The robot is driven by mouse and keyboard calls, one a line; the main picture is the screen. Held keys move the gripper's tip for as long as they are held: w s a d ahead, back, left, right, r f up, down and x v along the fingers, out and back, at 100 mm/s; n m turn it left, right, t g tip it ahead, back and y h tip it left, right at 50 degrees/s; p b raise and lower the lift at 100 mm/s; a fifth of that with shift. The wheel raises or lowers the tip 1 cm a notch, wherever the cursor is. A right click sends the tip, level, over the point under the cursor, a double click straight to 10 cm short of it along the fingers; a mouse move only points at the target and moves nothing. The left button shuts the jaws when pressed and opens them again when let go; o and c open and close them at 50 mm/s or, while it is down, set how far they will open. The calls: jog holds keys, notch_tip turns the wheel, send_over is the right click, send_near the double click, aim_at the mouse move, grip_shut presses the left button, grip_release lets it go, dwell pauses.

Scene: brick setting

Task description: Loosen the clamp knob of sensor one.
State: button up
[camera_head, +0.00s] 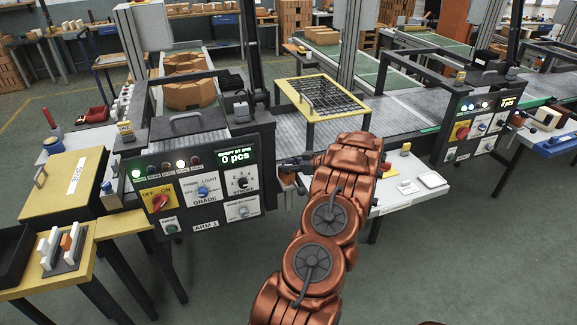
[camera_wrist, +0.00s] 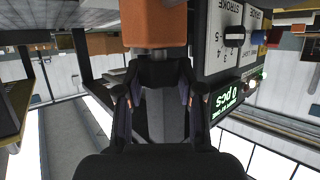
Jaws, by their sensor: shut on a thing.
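My gripper (camera_head: 292,165) is beside the right edge of the ARM 1 control panel (camera_head: 205,222). In the wrist view my gripper (camera_wrist: 162,65) has its fingers closed on an orange-brown brick (camera_wrist: 155,24), whose upper part is cut off by the frame. The brick (camera_head: 287,179) shows only as a small patch in the head view, largely hidden by the gripper. A dark post with a small grey block (camera_head: 241,110) stands above the panel. I cannot tell whether this is sensor one, and I cannot make out a clamp knob in either view.
The panel's display (camera_head: 236,157) reads 0 pcs. A yellow-framed mesh table (camera_head: 311,117) stands behind my gripper. A white side table (camera_head: 425,183) with small items is to the right. A yellow-topped cabinet (camera_head: 50,195) is at the left. Grey floor is open in front.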

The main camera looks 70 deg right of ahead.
dwell(0.4)
jog(key=o, duration=0.9)
jog(key=v, duration=1.2)
